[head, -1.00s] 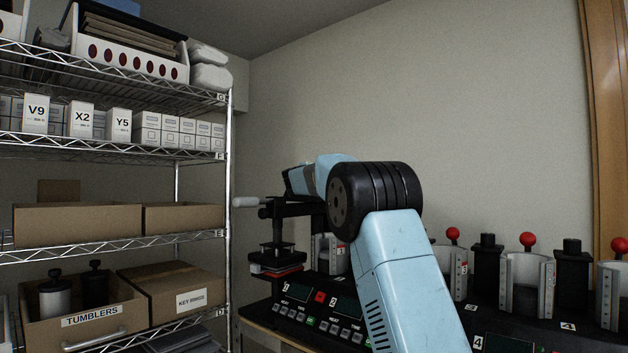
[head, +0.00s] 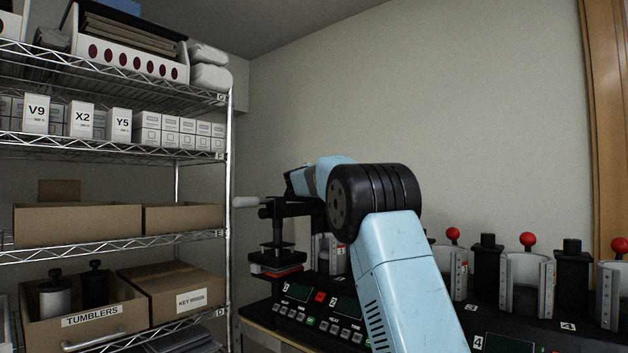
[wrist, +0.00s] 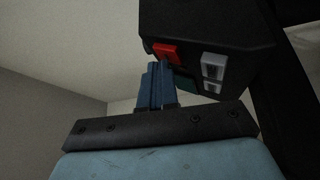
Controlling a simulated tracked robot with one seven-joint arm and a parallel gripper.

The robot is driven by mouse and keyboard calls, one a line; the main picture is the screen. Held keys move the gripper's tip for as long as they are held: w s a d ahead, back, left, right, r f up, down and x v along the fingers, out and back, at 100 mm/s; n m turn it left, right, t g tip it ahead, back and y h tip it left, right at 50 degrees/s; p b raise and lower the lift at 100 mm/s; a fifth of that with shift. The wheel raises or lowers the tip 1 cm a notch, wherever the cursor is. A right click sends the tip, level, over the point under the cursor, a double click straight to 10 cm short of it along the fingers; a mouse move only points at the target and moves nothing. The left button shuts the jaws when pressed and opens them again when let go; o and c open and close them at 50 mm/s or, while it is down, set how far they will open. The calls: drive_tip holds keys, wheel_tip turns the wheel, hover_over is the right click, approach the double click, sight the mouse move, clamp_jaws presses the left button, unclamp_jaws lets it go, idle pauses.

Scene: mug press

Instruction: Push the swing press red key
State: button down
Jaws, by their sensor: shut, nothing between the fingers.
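In the wrist view the red key (wrist: 166,53) sits on the face of a black control box, near its left edge. My gripper (wrist: 156,68) is shut and empty, with its blue fingertips just below the key and overlapping its lower edge in the picture. I cannot tell whether they touch it. In the head view the swing press (head: 275,248) stands left of my arm, with a grey handle at its upper left and a flat platen below. My arm hides part of it there, and my fingertips cannot be made out.
A wire shelf (head: 115,150) with cartons stands at the left. Mug presses with red knobs (head: 527,240) line the bench to the right. The wall behind is bare.

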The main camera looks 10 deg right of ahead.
drive_tip(key=shift+s+a+r, duration=0.45)
drive_tip(key=shift+s+a, duration=0.05)
drive_tip(key=shift+a, duration=0.15)
drive_tip(key=s+a+r, duration=0.3)
drive_tip(key=a, duration=0.1)
idle(0.8)
drive_tip(key=shift+a, duration=0.1)
idle(1.0)
